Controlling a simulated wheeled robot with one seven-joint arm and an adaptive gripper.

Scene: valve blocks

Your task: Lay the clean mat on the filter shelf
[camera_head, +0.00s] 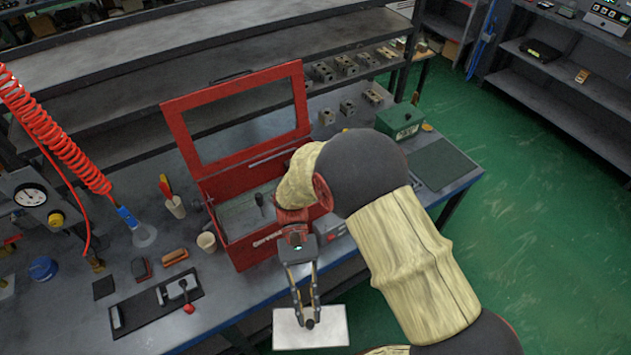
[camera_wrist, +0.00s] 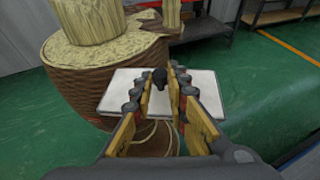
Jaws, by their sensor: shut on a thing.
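The white rectangular mat (camera_head: 332,334) hangs roughly level at the bottom of the head view, out beyond the bench's front edge. It also shows in the wrist view (camera_wrist: 205,92), below and around my fingers. My gripper (camera_head: 309,318) points down and is shut on the small black knob at the mat's middle. In the wrist view the knob sits between my fingertips (camera_wrist: 167,80). A red box (camera_head: 247,254) with its windowed lid raised stands on the bench, and a grey surface shows inside it. I cannot tell which surface is the filter shelf.
A green box (camera_head: 400,121) and metal blocks stand behind my arm. Green floor (camera_head: 540,190) is clear at right.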

